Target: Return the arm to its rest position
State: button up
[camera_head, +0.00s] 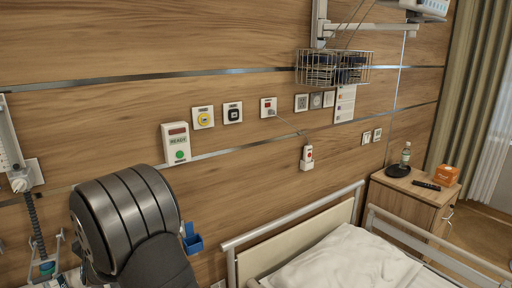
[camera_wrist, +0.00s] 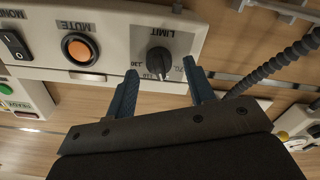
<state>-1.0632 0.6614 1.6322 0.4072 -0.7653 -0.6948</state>
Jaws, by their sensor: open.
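In the wrist view my gripper (camera_wrist: 160,66) is open, with two blue fingers spread apart. Their tips are on either side of a black dial (camera_wrist: 159,61) under the upside-down word LIMIT. Nothing shows clamped between them, and I cannot tell whether either finger touches the dial. The dial sits on a pale panel (camera_wrist: 130,50) that also carries an orange MUTE button (camera_wrist: 78,49) and a black rocker switch (camera_wrist: 14,45). In the head view my dark arm fills the lower left and hides this panel; the fingers cannot be made out for certain there.
A READY box (camera_head: 176,144) is on the wood wall above right of my arm. A corrugated hose (camera_head: 38,228) hangs at the left. A blue part (camera_head: 192,240) shows beside my arm. The bed (camera_head: 345,262) and bedside cabinet (camera_head: 405,188) stand to the right.

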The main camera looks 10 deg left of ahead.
jog(key=shift+w+a, duration=0.25)
jog(key=shift+w, duration=0.05)
jog(key=v, duration=1.7)
jog(key=w+a+m, duration=1.1)
jog(key=w+m, duration=0.1)
jog(key=m, duration=0.4)
jog(key=shift+w+a+m, duration=0.2)
jog(key=shift+a+m, duration=0.05)
jog(key=shift+m, duration=0.05)
dwell(0.5)
jog(key=shift+o, duration=0.4)
